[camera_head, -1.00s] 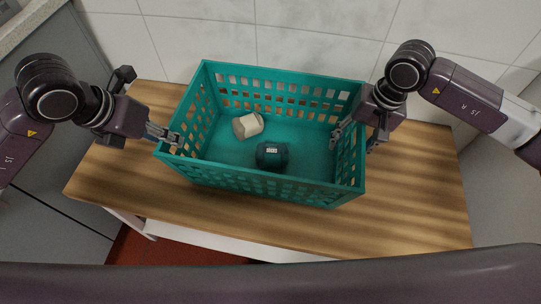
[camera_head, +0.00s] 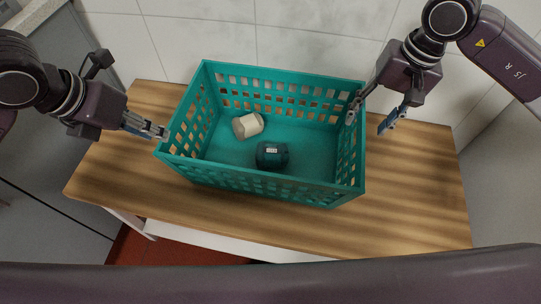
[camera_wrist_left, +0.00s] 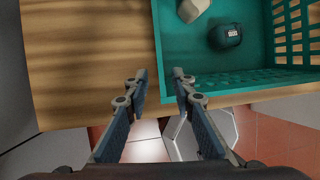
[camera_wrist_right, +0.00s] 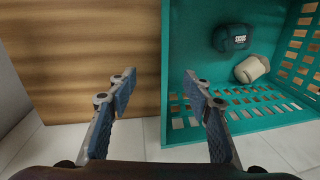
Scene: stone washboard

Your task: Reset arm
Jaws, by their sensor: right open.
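A teal plastic basket (camera_head: 265,184) with perforated walls stands on the wooden table. Inside it lie a cream and grey item (camera_head: 247,125) and a dark teal item (camera_head: 271,155), apart from each other. My left gripper (camera_head: 164,133) is at the basket's left end, fingers apart, with nothing held; its open fingers also show in the left wrist view (camera_wrist_left: 160,75). My right gripper (camera_head: 368,119) is wide open and empty by the basket's right end; the right wrist view (camera_wrist_right: 160,77) shows the end wall between and beyond its fingers.
The wooden table (camera_head: 420,205) is bare to the right of the basket and at its left. A tiled wall (camera_head: 310,35) stands close behind. A grey cabinet (camera_head: 45,180) is at the left.

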